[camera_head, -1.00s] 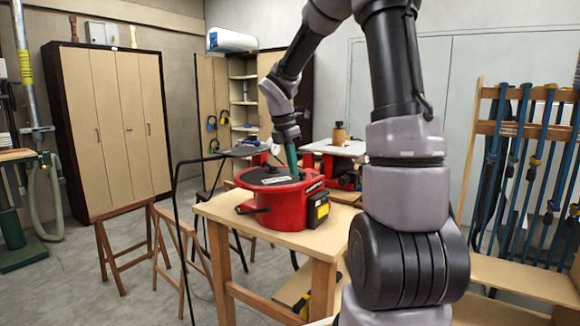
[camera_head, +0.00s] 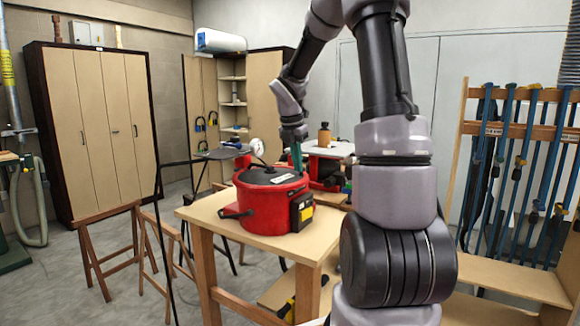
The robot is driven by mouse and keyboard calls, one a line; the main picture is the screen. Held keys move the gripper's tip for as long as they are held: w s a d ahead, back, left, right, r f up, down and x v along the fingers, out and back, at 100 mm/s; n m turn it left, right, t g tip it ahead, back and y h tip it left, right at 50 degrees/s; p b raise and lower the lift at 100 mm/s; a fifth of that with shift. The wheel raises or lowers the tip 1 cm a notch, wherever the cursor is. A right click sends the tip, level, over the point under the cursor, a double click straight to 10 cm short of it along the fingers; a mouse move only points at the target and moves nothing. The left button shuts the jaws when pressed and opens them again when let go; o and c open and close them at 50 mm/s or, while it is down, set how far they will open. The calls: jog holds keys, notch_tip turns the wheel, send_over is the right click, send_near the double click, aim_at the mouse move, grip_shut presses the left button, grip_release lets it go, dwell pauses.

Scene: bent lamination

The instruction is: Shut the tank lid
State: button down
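The red tank (camera_head: 262,212) stands upright on a wooden table, with a black and yellow block on its right side and a dark handle low on its left. Its dark lid (camera_head: 262,177), with a pale label, lies over the top and looks nearly level. I cannot tell whether it is fully seated. A round gauge (camera_head: 257,146) stands up behind the lid. My gripper (camera_head: 297,158), with teal fingers pointing down, is at the back right of the lid, close to its rim. I cannot tell whether it touches or how far the fingers are apart.
The wooden table (camera_head: 215,214) has bare top in front of the tank. Behind stands another bench with a red machine (camera_head: 322,172) and an amber bottle (camera_head: 324,134). Sawhorses (camera_head: 105,245) stand left, and a clamp rack (camera_head: 520,130) stands right.

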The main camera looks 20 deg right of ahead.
jog(key=shift+w+d, duration=0.85)
jog(key=shift+d, duration=0.2)
jog(key=shift+r, duration=0.1)
